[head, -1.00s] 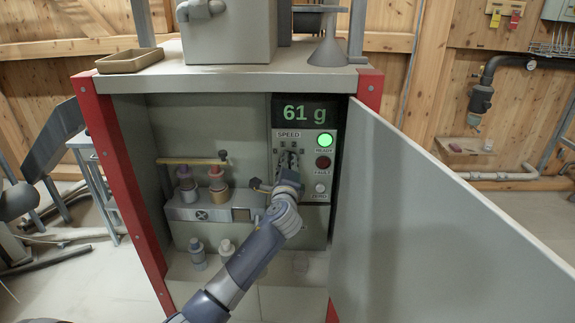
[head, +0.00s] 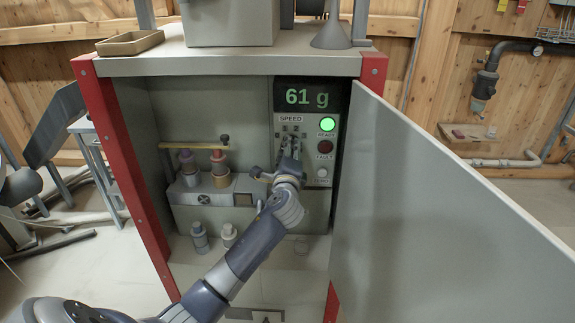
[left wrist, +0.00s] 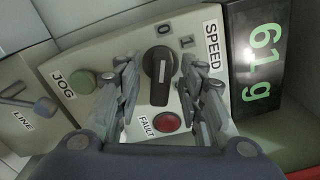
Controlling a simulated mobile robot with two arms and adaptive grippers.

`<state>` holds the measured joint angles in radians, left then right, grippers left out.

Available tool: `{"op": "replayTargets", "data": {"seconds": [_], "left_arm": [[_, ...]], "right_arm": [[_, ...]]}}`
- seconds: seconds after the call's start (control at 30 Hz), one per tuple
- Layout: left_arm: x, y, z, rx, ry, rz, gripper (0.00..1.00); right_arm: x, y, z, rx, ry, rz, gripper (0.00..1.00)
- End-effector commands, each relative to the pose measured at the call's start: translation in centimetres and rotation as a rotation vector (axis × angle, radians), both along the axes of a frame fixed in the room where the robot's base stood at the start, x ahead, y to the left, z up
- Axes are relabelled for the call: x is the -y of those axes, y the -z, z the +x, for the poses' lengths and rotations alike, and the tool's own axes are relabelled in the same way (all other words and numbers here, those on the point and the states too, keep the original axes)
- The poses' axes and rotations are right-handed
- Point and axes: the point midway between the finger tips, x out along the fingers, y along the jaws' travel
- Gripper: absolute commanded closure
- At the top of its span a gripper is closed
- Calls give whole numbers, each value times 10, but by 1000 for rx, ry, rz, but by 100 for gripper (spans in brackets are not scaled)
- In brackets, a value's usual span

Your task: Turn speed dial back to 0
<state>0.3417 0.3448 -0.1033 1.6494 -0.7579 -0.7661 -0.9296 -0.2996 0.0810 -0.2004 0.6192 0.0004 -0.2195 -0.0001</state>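The speed dial is a black knob with a long grip (left wrist: 160,75) on the light panel under the SPEED label (left wrist: 213,45). The marks 0 (left wrist: 164,30) and 1 (left wrist: 187,42) sit beyond its upper end in the left wrist view. Its grip runs roughly up and down there; which mark it points to I cannot tell. My left gripper (left wrist: 160,92) is open, one finger on each side of the dial, with gaps visible. In the head view my left gripper (head: 290,142) is at the panel and mostly hides the dial. My right gripper is not in view.
The display (head: 308,97) reads 61 g and the green READY lamp (head: 327,124) is lit. The red FAULT lamp (left wrist: 167,122) is close by the fingers. A green JOG button (left wrist: 84,81) lies left of them. The open cabinet door (head: 430,200) stands to the right.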

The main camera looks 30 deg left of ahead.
Motion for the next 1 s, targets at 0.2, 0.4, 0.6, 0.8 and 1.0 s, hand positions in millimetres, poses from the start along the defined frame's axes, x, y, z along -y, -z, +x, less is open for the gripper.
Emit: {"op": "replayTargets", "data": {"seconds": [0.2,0.4,0.6,0.8,1.0], "left_arm": [[23,1,-37,-1,2,-2,63],[41,1,-67,0,2,-3,63],[50,0,-83,-1,0,0,63],[52,0,-86,0,-1,-1,63],[52,0,-86,0,-1,-1,63]], "right_arm": [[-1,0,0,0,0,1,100],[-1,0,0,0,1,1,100],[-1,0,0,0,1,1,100],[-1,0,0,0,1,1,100],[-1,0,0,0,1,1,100]]}}
